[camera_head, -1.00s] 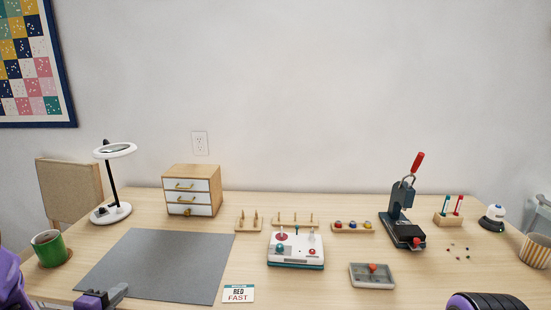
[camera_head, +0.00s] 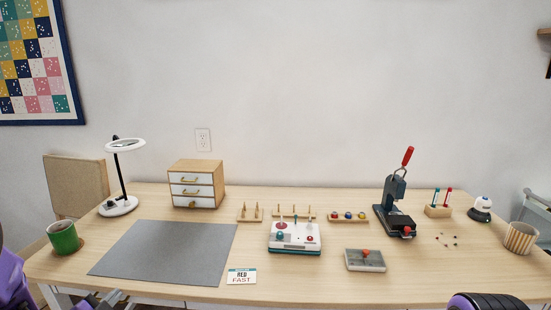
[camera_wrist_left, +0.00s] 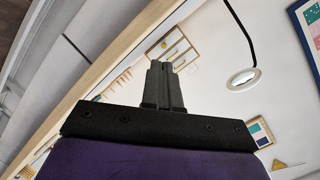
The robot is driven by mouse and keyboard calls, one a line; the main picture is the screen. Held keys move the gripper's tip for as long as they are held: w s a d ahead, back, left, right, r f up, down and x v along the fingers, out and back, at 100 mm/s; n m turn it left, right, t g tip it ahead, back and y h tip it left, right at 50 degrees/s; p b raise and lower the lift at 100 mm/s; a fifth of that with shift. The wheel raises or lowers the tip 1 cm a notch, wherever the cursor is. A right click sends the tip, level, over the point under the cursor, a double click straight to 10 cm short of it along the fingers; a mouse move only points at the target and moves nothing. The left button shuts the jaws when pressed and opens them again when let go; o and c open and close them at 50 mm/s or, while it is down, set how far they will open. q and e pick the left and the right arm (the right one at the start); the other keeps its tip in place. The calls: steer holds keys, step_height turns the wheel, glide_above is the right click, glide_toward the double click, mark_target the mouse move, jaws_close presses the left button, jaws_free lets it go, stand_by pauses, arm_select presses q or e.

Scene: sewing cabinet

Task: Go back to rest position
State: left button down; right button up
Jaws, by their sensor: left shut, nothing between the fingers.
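My left gripper (camera_head: 105,299) shows at the bottom left edge of the head view, low by the table's front edge and partly cut off. In the left wrist view its two dark fingers (camera_wrist_left: 162,86) are together with nothing between them. Part of my purple left arm shows at the left edge of the head view. My right gripper is not in view; only a dark rounded part, which seems to be my right arm, shows at the bottom right.
The wooden table (camera_head: 120,275) holds a grey mat (camera_head: 165,250), a green mug (camera_head: 63,238), a lamp (camera_head: 119,206), a small drawer cabinet (camera_head: 195,185), a white machine (camera_head: 294,237), a card (camera_head: 241,277), a press (camera_head: 393,205), a grey tray (camera_head: 365,261) and a striped cup (camera_head: 520,237).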

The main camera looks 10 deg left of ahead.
arm_select(q)
steer(key=s+d+f+n+g+y, duration=0.1)
steer(key=s+d+f+n+g, duration=0.25)
steer(key=f+n, duration=0.35)
steer(key=s+d+f+n+g+y, duration=0.1)
steer(key=s+d+f+n+g, duration=0.1)
steer(key=s+d+f+n, duration=0.35)
steer(key=s+d+f+n+g, duration=0.1)
steer(key=s+d+f+g, duration=0.2)
steer(key=s+f, duration=0.3)
steer(key=s+d+f+n+g+h, duration=0.1)
steer(key=s+f, duration=0.5)
steer(key=s, duration=0.7)
steer(key=d+n+g, duration=0.1)
steer(key=d+g, duration=0.1)
steer(key=shift+d, duration=0.3)
steer(key=shift+s+r, duration=0.1)
